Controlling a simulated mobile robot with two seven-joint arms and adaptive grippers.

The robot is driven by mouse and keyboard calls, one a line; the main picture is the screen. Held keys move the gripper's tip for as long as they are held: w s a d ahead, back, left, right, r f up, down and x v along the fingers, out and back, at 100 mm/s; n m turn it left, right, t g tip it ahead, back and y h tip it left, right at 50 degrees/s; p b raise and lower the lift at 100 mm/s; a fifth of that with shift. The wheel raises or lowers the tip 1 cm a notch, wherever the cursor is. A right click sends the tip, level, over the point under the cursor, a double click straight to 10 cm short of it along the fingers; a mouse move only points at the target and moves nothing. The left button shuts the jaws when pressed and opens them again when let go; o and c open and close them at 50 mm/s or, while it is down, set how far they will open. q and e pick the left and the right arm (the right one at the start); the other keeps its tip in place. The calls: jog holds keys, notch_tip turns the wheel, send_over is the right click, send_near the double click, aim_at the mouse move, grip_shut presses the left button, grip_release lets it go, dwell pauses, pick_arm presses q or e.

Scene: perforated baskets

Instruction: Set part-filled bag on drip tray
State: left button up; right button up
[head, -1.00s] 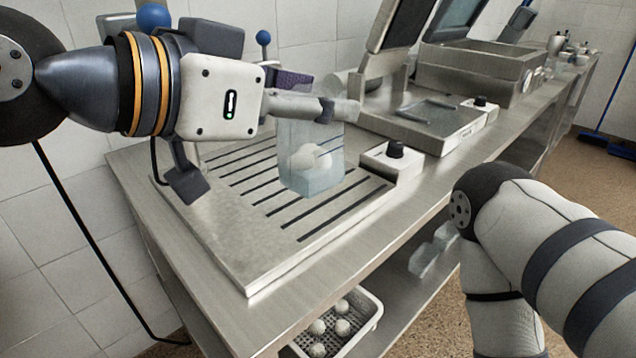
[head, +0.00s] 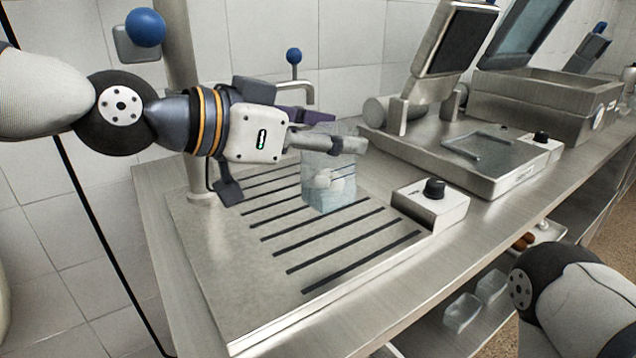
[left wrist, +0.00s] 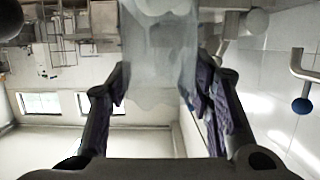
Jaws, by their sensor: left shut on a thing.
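A clear, pale bluish bag (head: 328,192) with whitish round contents hangs upright from my left gripper (head: 325,138). The gripper is shut on its upper part. The bag is over the slotted metal drip tray (head: 245,275), towards its back right. I cannot tell whether its bottom touches the tray. In the left wrist view the bag (left wrist: 160,55) is between the two dark finger pads of my left gripper (left wrist: 162,80). My right gripper is out of view; only part of my right arm shows at the lower right.
A white box with a black knob (head: 432,205) stands at the tray's right edge. A metal machine with a raised dark panel (head: 460,150) is further right. A tap with a blue ball (head: 294,57) stands behind. Clear containers (head: 462,312) sit on the lower shelf. The tray's front is clear.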

pick_arm(q)
jog(key=shift+w+a+f+b, duration=0.25)
jog(key=shift+w+f, duration=0.35)
jog(key=shift+f, duration=0.65)
jog(key=shift+w+a+f+b, duration=0.1)
jog(key=shift+w+a+f, duration=0.3)
jog(key=shift+f, duration=0.85)
jog(key=shift+w+a+f+b, duration=0.1)
jog(key=shift+w+f+b, duration=0.1)
jog(key=shift+w+f, duration=0.8)
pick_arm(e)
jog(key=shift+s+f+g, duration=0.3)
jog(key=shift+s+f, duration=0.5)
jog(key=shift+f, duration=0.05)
pick_arm(q)
jog(key=shift+s+f, duration=0.25)
jog(key=shift+s, duration=0.05)
jog(key=shift+f, duration=0.15)
jog(key=o, duration=1.5)
